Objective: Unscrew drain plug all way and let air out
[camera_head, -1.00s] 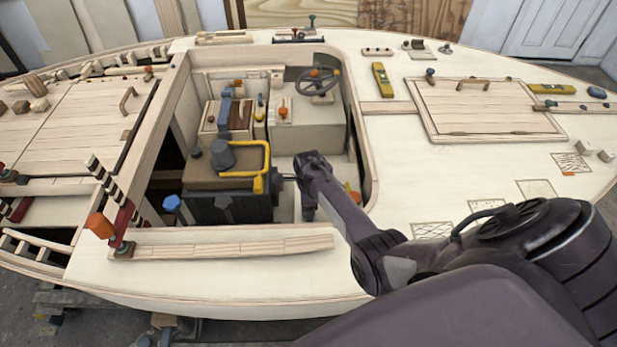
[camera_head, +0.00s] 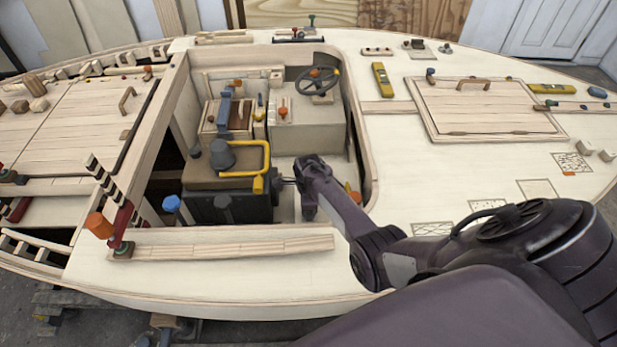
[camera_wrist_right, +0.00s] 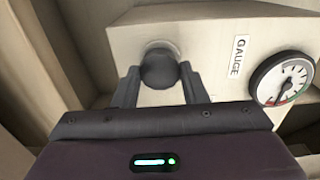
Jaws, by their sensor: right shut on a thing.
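A dark round knob (camera_wrist_right: 159,69), which looks to be the drain plug, sits on a pale panel (camera_wrist_right: 207,33) in the right wrist view. A light ring shows behind it where it meets the panel. My right gripper (camera_wrist_right: 160,78) is shut on this knob, one finger on each side. In the head view my right gripper (camera_head: 287,181) reaches down into the cockpit beside the dark engine-like block (camera_head: 222,207); the knob cannot be made out there. A round gauge (camera_wrist_right: 283,79) with a "GAUGE" label (camera_wrist_right: 238,57) is right of the knob. My left gripper is out of view.
A yellow handle (camera_head: 262,172) stands close to my fingers. A steering wheel (camera_head: 319,79) and a pale box (camera_head: 308,125) are farther back.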

